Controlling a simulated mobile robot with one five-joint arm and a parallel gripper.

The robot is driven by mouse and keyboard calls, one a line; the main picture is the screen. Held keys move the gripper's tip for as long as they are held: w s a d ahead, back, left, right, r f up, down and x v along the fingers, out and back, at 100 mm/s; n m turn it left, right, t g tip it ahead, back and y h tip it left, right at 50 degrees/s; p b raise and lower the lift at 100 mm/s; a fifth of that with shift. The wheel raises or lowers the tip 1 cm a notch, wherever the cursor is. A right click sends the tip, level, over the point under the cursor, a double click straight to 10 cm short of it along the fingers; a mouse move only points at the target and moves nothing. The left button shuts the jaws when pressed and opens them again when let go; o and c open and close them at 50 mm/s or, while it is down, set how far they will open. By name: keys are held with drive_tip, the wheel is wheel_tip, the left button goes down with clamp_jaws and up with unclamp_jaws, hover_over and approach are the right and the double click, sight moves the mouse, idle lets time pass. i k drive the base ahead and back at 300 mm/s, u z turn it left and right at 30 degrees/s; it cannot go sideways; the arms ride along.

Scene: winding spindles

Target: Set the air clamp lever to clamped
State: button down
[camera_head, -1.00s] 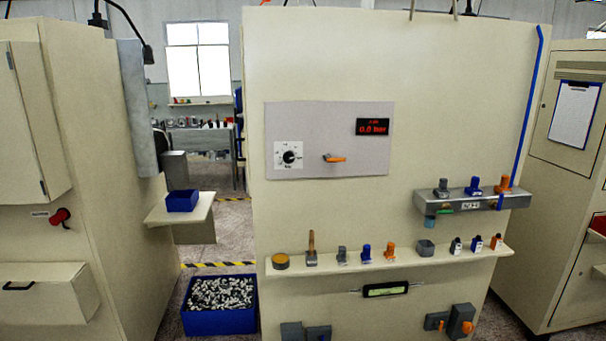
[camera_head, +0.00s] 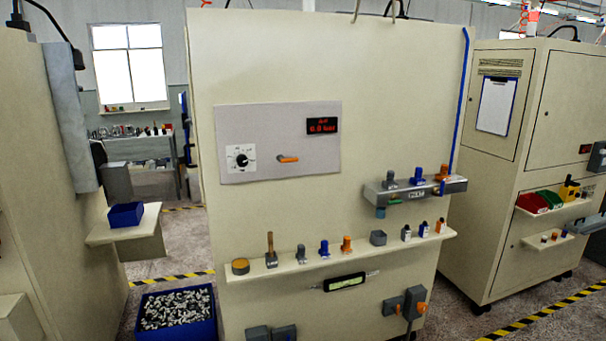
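An orange lever (camera_head: 288,159) sits on the grey panel (camera_head: 275,115) of the beige cabinet, between a round dial (camera_head: 241,160) and a red-lit display (camera_head: 323,126). It lies roughly level in the picture. The display seems to read 0.0 bar. Any marks for the lever's positions are too small to read, so I cannot tell its setting by label. My gripper is not in view.
A shelf (camera_head: 350,252) with several small parts and tools runs below the panel. A grey rack (camera_head: 408,192) juts out at the right. A blue bin (camera_head: 178,315) of small parts stands on the floor at left. Another cabinet (camera_head: 512,175) stands right.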

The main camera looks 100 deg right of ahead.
sight(289, 160)
drive_tip(key=z, duration=1.95)
